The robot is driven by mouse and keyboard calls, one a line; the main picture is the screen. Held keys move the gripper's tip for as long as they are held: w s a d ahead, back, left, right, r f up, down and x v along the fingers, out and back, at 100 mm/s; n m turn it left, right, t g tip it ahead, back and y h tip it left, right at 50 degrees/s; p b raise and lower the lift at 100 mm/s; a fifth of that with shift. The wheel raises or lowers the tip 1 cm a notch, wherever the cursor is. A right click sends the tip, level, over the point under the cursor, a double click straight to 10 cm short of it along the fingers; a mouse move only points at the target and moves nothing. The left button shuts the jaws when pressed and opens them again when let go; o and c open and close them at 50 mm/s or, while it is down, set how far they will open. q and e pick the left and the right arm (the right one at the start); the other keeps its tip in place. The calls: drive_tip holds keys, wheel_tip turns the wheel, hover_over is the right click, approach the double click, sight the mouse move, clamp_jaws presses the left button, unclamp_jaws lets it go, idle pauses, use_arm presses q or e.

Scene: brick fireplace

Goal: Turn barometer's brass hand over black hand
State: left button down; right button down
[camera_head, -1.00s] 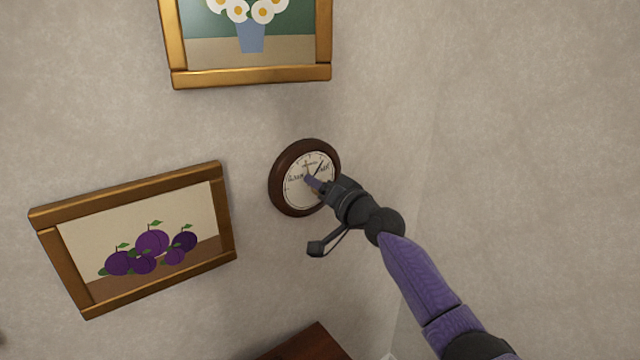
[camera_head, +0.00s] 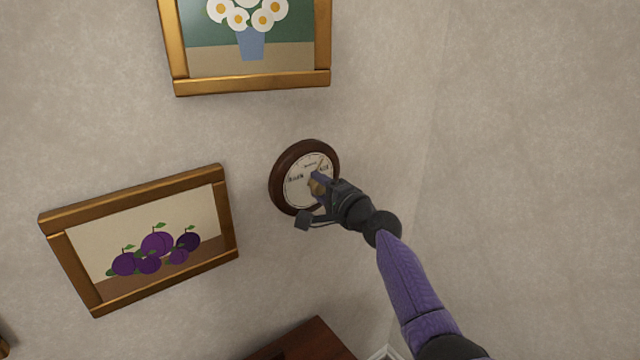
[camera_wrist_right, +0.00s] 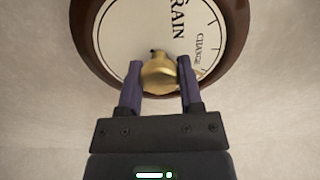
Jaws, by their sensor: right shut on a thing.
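The round barometer (camera_head: 276,185) has a dark wooden rim and a cream dial, and hangs on the wall. My right gripper (camera_head: 317,183) is at the middle of its dial. In the right wrist view, the two purple fingers (camera_wrist_right: 159,80) are shut on a brass knob (camera_wrist_right: 158,76) at the dial's centre. In the head view, a thin brass-coloured hand (camera_head: 321,162) points to the upper right of the dial. No separate black hand can be made out there; the gripper covers part of the dial. My left gripper is not in view.
A gold-framed daisy picture (camera_head: 250,84) hangs above, and a wood-framed plum picture (camera_head: 136,204) hangs at left. A dark wooden furniture top (camera_head: 310,342) is below. The wall to the right is bare up to the corner.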

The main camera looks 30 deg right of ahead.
drive_tip(key=shift+m, duration=0.7)
drive_tip(key=shift+f, duration=0.1)
drive_tip(key=shift+c, duration=1.3)
unclamp_jaws()
drive_tip(key=s+p, duration=0.2)
drive_tip(key=s, duration=0.8)
drive_tip(key=shift+d, duration=0.4)
